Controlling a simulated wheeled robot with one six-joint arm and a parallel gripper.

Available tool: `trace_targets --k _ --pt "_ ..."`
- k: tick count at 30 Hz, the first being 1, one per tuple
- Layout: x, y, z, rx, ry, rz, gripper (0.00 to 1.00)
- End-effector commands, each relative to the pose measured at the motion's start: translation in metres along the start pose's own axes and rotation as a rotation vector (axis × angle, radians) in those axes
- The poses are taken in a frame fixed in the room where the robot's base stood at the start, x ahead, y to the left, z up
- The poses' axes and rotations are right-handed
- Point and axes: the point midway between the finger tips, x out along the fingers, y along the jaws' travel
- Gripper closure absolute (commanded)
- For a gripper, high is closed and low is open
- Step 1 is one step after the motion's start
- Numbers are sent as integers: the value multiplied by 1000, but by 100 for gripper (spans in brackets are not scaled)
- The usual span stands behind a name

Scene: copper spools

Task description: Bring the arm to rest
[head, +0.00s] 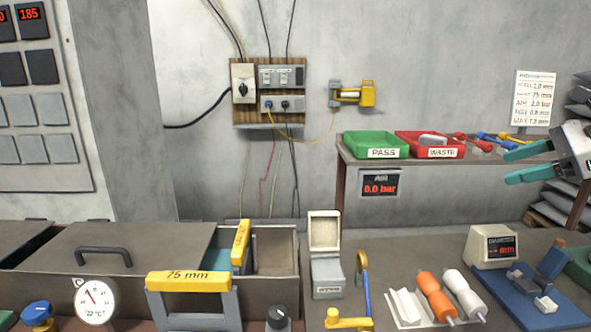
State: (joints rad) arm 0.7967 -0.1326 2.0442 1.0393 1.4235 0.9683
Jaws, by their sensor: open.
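My gripper (510,162) is at the right edge of the head view. Its two teal fingers point left and stand apart, with nothing between them. It is raised above the bench, in front of the back shelf's right part. Only the gripper and a grey-white piece behind it show; the rest of my arm is out of the picture.
A green PASS tray (364,146) and a red WASTE tray (404,148) stand on the back shelf, with coloured-handled tools (470,142) near the gripper. Below are a gauge box (492,247), a blue fixture (540,280), and orange and white spools (434,297).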

Motion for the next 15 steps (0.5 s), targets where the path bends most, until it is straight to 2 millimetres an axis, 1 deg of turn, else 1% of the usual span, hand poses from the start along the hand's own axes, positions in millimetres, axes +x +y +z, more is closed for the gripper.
trace_targets --k 3,5,8,11,12,14,15 --pt "9 26 -15 -146 85 66 37" --pt "15 44 -21 -241 130 118 37" --pt "27 79 -30 -430 205 229 37" --pt "37 122 -38 -669 276 380 37" --pt "40 141 -42 -778 301 450 37" --pt "43 169 -47 -953 333 563 37" --pt "44 188 -51 -1074 350 643 37"
